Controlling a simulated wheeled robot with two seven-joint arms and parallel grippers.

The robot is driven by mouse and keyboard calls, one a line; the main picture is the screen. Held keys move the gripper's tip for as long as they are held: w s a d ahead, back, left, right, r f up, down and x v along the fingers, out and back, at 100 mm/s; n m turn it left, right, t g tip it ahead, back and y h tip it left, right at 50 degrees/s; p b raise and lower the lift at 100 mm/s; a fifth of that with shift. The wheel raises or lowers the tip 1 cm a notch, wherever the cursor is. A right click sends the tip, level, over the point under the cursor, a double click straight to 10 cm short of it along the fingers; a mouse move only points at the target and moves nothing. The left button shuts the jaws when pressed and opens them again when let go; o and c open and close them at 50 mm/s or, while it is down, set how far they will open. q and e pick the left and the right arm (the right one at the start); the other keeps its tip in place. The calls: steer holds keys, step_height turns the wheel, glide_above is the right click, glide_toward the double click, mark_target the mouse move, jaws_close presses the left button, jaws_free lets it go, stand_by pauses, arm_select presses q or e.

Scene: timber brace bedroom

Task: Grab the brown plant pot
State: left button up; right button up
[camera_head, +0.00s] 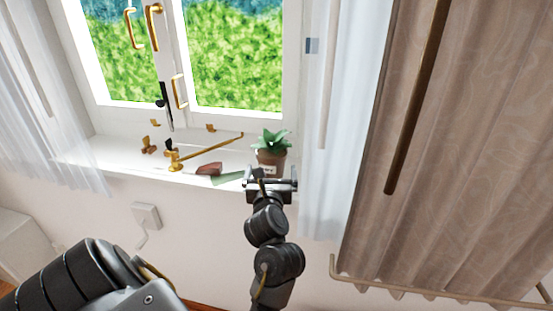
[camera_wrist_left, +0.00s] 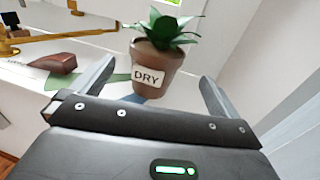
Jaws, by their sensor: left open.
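The brown plant pot (camera_head: 266,163) stands upright on the window sill with a green spiky plant in it. It also shows in the left wrist view (camera_wrist_left: 170,66), with a white label reading "DRY" on its front. My left gripper (camera_head: 271,184) is at the sill's front edge, just in front of the pot. In the left wrist view its two fingers (camera_wrist_left: 153,82) are apart, pointing toward the pot, which stands ahead of and between them. Nothing is held. My right gripper does not show.
The white sill (camera_head: 110,160) also bears a dark red-brown block (camera_head: 208,168), a flat green piece (camera_head: 228,178) and a brass window stay (camera_head: 205,150) left of the pot. Sheer white curtain (camera_head: 325,130) and a beige curtain (camera_head: 455,150) hang to the right.

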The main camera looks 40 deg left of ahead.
mark_target(272, 152)
arm_select(q)
steer(key=p+x, duration=0.1)
steer(key=x, duration=0.3)
steer(key=shift+s+a+r, duration=0.15)
steer(key=shift+w+a+f, duration=0.2)
steer(key=shift+w+a, duration=0.2)
steer(key=shift+w, duration=0.2)
steer(key=shift+r, duration=0.15)
steer(key=p+x, duration=0.2)
steer(key=x, duration=0.2)
steer(key=shift+w+a, duration=0.25)
steer(key=shift+a, duration=0.05)
steer(key=shift+w+a, duration=0.15)
steer(key=shift+w, duration=0.05)
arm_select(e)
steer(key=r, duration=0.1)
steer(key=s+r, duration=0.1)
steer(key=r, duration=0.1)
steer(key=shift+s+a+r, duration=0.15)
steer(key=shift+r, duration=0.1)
arm_select(q)
steer(key=shift+c, duration=0.3)
